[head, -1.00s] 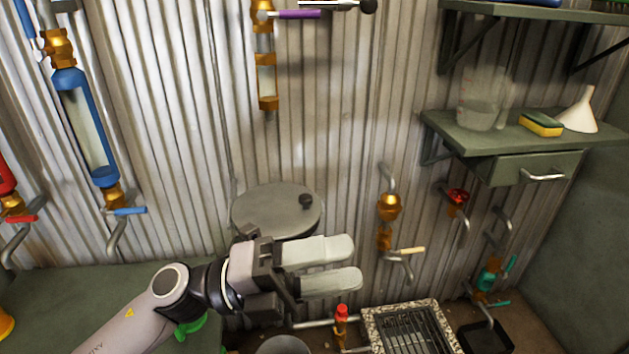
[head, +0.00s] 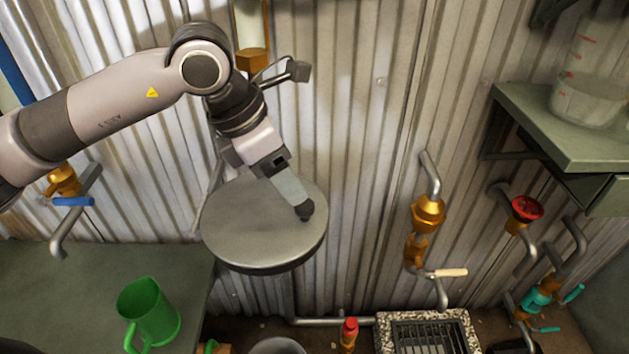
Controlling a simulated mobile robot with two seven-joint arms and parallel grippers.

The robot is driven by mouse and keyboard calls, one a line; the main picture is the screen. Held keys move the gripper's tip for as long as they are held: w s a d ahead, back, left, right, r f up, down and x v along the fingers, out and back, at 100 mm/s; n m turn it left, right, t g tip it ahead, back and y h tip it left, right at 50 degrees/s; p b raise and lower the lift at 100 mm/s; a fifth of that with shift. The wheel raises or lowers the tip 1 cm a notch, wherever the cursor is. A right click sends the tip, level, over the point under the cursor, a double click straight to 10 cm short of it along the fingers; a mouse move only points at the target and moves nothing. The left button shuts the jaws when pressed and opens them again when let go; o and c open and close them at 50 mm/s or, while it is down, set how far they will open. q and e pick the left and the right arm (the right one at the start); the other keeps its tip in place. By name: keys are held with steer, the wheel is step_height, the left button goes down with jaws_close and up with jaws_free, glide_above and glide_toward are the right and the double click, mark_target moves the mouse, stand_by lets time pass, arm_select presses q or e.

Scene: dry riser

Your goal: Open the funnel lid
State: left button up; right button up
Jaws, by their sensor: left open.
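The funnel lid (head: 255,232) is a round grey disc against the corrugated wall, with a small dark knob (head: 304,210) near its right edge. It looks closed, lying nearly flat. My left gripper (head: 300,204) reaches down over the lid from the upper left, with its fingertips at the knob. The jaws are open; the near finger hides the other, and I cannot tell whether they touch the knob. What is under the lid is hidden. My right gripper is not in view.
A green jug (head: 150,314) stands on the green bench (head: 60,290) at lower left. A brass valve with a pale handle (head: 428,214) and a red-topped fitting (head: 524,210) are on the wall to the right. A shelf (head: 570,130) holds a clear beaker (head: 588,98). A drain grate (head: 428,335) lies below.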

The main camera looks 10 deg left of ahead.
mark_target(304, 204)
arm_select(q)
steer(key=x, duration=0.7)
steer(key=shift+w+a, duration=0.2)
steer(key=shift+a, duration=0.1)
jaws_close()
